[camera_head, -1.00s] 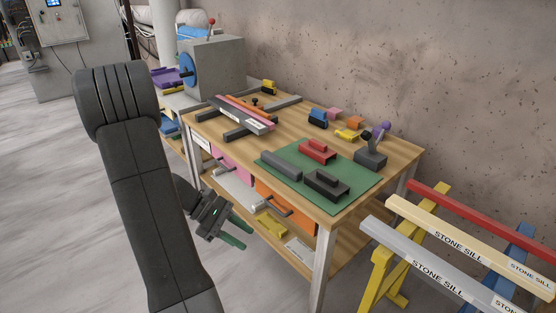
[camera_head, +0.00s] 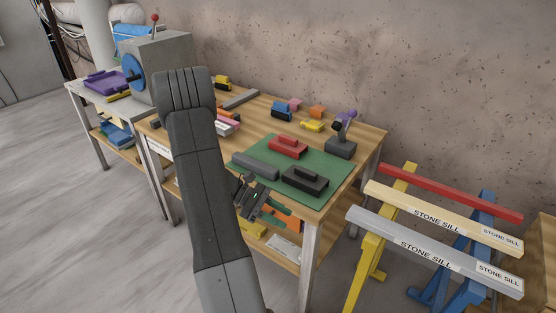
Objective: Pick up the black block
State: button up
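My gripper (camera_head: 281,215) shows in front of the bench's front edge, left of and below the black block in the picture.
Stone sills (camera_head: 420,247) on yellow and blue trestles stand right of the bench. A grey clamp-like tool (camera_head: 341,148) and small coloured blocks (camera_head: 312,125) lie behind the mat. Open floor (camera_head: 100,230) lies to the left.

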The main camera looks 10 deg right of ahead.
aim_at(265, 169)
jog(key=i+j+z, duration=0.2)
jog(key=i+j, duration=0.35)
jog(key=i+j+z, duration=0.15)
jog(key=i+j, duration=0.4)
jog(key=i+j+z, duration=0.2)
jog(key=i+j, duration=0.25)
jog(key=j, duration=0.25)
